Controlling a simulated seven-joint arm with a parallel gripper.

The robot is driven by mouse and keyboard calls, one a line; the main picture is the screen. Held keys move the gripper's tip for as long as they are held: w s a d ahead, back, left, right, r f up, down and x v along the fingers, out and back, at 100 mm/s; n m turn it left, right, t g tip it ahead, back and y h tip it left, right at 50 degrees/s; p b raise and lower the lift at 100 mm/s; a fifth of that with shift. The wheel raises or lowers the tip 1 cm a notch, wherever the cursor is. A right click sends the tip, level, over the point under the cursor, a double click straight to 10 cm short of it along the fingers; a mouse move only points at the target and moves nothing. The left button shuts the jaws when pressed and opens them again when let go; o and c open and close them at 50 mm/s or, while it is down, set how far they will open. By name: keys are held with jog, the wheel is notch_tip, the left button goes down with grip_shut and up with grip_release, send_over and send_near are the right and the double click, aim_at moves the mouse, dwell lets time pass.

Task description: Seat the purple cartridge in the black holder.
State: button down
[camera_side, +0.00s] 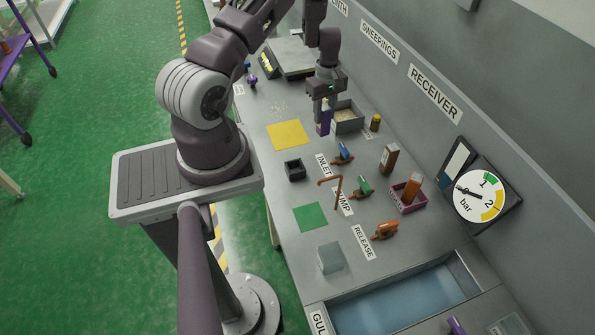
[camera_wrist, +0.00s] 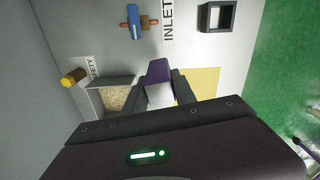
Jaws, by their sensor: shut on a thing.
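The purple cartridge (camera_side: 324,124) is between the fingers of my gripper (camera_side: 323,102), upright in the side view, above the bench beside the grain tray. In the wrist view the cartridge (camera_wrist: 158,71) shows its purple end and a pale grey face between the two dark fingers (camera_wrist: 161,88). The black holder (camera_side: 294,169) is a small square open box on the bench, nearer the arm's base. It looks empty in the wrist view (camera_wrist: 203,17), up and to the right of the cartridge. My gripper is apart from the holder. Whether the cartridge's lower end touches anything is unclear.
The grey grain tray (camera_side: 360,123) stands close beside my gripper. Blue (camera_side: 343,154), green (camera_side: 362,188) and orange (camera_side: 385,231) valves and a bent copper pipe (camera_side: 338,192) stand to the holder's right.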

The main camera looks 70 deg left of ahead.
jog(key=s+d+r+m, duration=0.2)
jog(key=s+d, duration=0.6)
jog(key=s, duration=0.4)
notch_tip(320, 180, down, 8)
jog(key=shift+s+r, duration=0.1)
jog(key=c, duration=1)
grip_release()
